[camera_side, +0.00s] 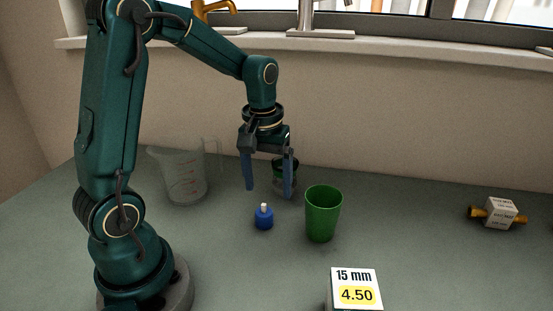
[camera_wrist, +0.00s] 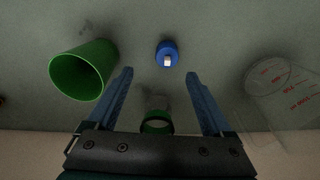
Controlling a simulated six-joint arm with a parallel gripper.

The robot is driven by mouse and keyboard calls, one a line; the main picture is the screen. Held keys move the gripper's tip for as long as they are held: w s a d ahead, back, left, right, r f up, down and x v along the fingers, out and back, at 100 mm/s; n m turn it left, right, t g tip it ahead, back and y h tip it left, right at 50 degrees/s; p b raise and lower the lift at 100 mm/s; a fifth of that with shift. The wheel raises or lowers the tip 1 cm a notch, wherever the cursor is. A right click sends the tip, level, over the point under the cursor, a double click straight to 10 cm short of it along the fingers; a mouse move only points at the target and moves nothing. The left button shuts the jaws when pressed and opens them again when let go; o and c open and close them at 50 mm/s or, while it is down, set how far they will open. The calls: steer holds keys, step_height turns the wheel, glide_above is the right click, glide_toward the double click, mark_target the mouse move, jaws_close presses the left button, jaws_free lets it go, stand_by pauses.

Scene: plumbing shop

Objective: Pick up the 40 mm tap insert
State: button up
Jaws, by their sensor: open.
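A small blue piece with a white stem (camera_side: 264,218), which looks like the tap insert, stands upright on the grey-green worktop. It also shows in the wrist view (camera_wrist: 167,54), just beyond the fingertips and between their lines. I cannot read a size on it. My gripper (camera_side: 269,192) is open and empty, pointing down, above and behind the blue piece. In the wrist view my gripper's two blue fingers (camera_wrist: 158,86) stand wide apart with nothing between the tips.
A green cup (camera_side: 322,214) stands right of the blue piece. A clear measuring jug (camera_side: 184,176) stands left. A green-rimmed jar (camera_wrist: 157,121) stands behind my fingers. A price sign (camera_side: 356,288) is in front. A boxed brass fitting (camera_side: 499,213) lies far right.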

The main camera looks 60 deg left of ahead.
mark_target(264, 204)
steer(key=f, duration=0.2)
steer(key=shift+s+a+f+g, duration=0.3)
steer(key=shift+s+a, duration=0.05)
steer(key=shift+a, duration=0.05)
steer(key=shift+f, duration=2.05)
jaws_close()
